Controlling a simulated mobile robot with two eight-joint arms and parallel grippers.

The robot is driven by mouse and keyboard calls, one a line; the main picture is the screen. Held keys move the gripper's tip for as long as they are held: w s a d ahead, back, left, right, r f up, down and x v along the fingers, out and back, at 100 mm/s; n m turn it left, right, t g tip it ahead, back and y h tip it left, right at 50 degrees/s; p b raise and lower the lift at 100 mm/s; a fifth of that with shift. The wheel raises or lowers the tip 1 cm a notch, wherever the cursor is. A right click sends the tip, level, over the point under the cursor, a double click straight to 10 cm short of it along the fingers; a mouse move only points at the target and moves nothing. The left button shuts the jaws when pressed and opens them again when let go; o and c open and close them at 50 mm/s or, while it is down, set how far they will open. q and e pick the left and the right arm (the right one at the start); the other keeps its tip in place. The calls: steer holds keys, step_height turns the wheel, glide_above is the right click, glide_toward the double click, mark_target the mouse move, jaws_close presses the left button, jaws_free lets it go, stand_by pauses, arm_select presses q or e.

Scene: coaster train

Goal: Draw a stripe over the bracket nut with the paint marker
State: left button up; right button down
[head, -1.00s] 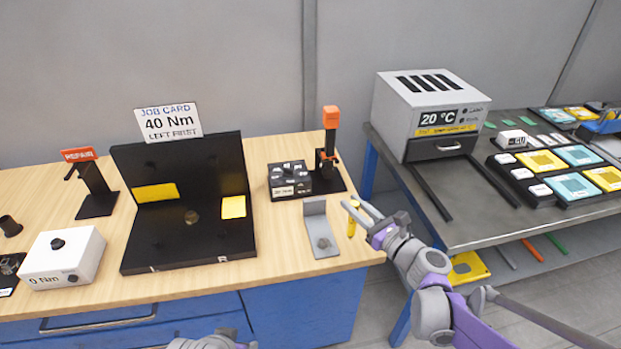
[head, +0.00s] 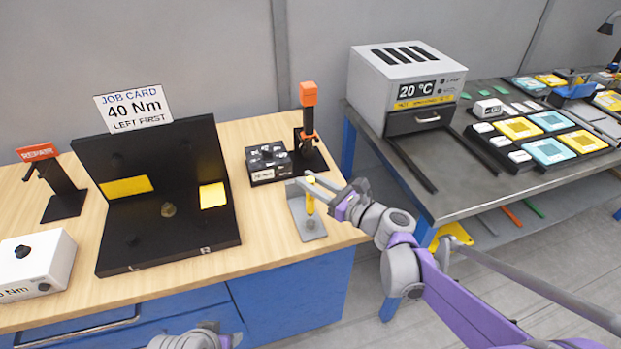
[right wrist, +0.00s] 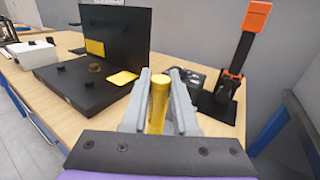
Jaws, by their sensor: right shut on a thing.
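My right gripper (head: 307,184) is shut on the yellow paint marker (head: 310,199), which points down over the grey bracket (head: 295,205). The marker also shows between the fingers in the right wrist view (right wrist: 158,104). The bracket stands near the right end of the wooden bench, with its base plate below the marker. The bracket nut (head: 311,223) is at the marker's lower end; I cannot tell whether the tip touches it. My left gripper (head: 205,338) shows only in part at the bottom edge of the head view, and its fingers are not clear.
A black fixture (head: 222,245) with yellow patches stands left of the bracket. A black box of small parts (head: 262,176) and an orange-topped tool stand (head: 308,95) are behind it. A grey table (head: 480,195) with an oven (head: 400,75) stands to the right.

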steer(key=shift+f, duration=0.25)
steer(key=shift+f+b, duration=0.45)
steer(key=shift+b, duration=0.05)
steer(key=shift+f+b, duration=0.3)
steer(key=shift+f, duration=0.05)
stand_by(1.4)
steer(key=shift+s, duration=0.35)
stand_by(0.4)
steer(key=shift+r, duration=0.15)
steer(key=shift+r+p, duration=1.55)
steer(key=shift+r, duration=0.85)
steer(key=shift+d, duration=0.1)
